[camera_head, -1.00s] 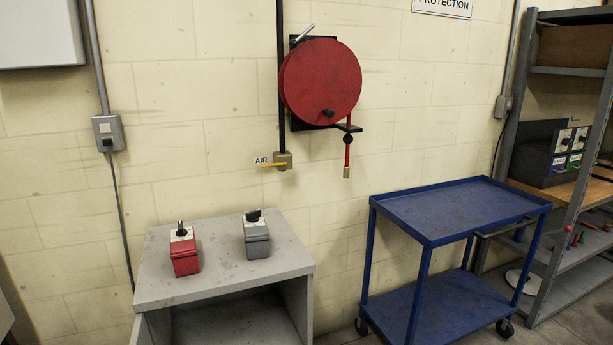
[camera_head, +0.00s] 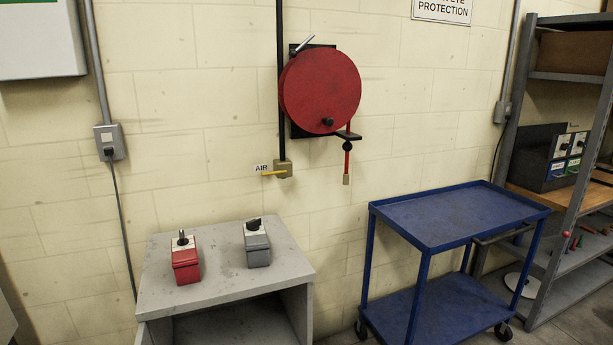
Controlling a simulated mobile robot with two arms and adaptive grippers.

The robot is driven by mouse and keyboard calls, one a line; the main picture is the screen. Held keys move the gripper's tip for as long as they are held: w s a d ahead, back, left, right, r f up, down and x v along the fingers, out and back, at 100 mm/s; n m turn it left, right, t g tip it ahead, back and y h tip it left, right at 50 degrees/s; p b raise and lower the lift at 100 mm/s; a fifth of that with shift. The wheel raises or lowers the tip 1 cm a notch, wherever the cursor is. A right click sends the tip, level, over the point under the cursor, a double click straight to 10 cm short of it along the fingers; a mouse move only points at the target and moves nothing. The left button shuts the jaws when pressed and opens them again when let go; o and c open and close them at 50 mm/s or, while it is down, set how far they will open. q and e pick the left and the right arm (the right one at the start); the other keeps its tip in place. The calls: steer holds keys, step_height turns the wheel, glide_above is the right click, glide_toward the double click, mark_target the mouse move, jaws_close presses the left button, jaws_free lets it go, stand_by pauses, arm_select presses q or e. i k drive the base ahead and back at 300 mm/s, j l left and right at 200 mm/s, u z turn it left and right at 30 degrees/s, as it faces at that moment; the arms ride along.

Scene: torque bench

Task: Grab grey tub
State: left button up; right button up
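A grey tub (camera_head: 257,247) with a light top and a dark item sticking out of it stands upright on a grey bench (camera_head: 215,277). A red tub (camera_head: 185,263) with a light top and a metal tip sticking out stands to its left on the same bench, a small gap apart. Neither of my grippers is in view, and nothing touches the grey tub.
A blue cart (camera_head: 455,215) with an empty top stands to the right. A red hose reel (camera_head: 320,86) hangs on the wall above the bench. A grey shelf rack (camera_head: 568,160) stands at the far right. The bench top around the tubs is clear.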

mark_target(257, 244)
steer(key=k+j, duration=0.15)
steer(key=j, duration=0.15)
steer(key=k+j+z, duration=0.1)
steer(key=j+z, duration=0.1)
steer(key=j, duration=0.75)
steer(key=k+j+z, duration=0.1)
steer(key=j, duration=0.75)
